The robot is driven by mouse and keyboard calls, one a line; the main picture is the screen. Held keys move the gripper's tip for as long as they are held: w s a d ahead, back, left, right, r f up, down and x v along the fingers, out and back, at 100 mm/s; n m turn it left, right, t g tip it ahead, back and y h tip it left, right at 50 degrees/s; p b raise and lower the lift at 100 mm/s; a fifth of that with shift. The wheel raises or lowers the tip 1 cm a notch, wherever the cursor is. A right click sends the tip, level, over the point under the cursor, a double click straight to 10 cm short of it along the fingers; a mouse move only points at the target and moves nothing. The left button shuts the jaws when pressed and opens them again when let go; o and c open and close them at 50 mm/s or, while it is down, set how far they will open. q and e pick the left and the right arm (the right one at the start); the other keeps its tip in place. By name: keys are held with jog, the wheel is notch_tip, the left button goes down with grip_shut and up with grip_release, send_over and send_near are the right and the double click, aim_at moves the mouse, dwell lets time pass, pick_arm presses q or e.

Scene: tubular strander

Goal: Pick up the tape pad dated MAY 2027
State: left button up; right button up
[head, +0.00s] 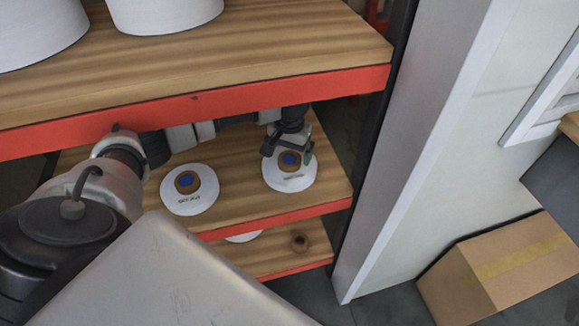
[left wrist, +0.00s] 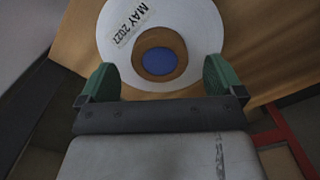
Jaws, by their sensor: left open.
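The tape pad dated MAY 2027 (left wrist: 200,28) is a flat white disc with a brown core and a blue centre. Its printed label reads clearly in the left wrist view. In the head view this pad (head: 291,184) lies flat on the middle wooden shelf, near its right end. My left gripper (head: 287,152) is above it, pointing down. It is open, and its green-padded fingers (left wrist: 159,78) show near the core in the left wrist view, with nothing gripped. I cannot tell whether they touch the pad. My right gripper is out of view.
A similar pad (head: 190,201) lies to the left on the same shelf, its label too small to read. The red-edged upper shelf (head: 240,92) hangs over my left arm. A white post (head: 425,150) stands to the right. A cardboard box (head: 505,265) is on the floor.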

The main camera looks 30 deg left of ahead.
pick_arm(q)
notch_tip(320, 180, down, 3)
jog(key=shift+r, duration=0.3)
jog(key=c, duration=1.1)
jog(key=shift+c, duration=0.2)
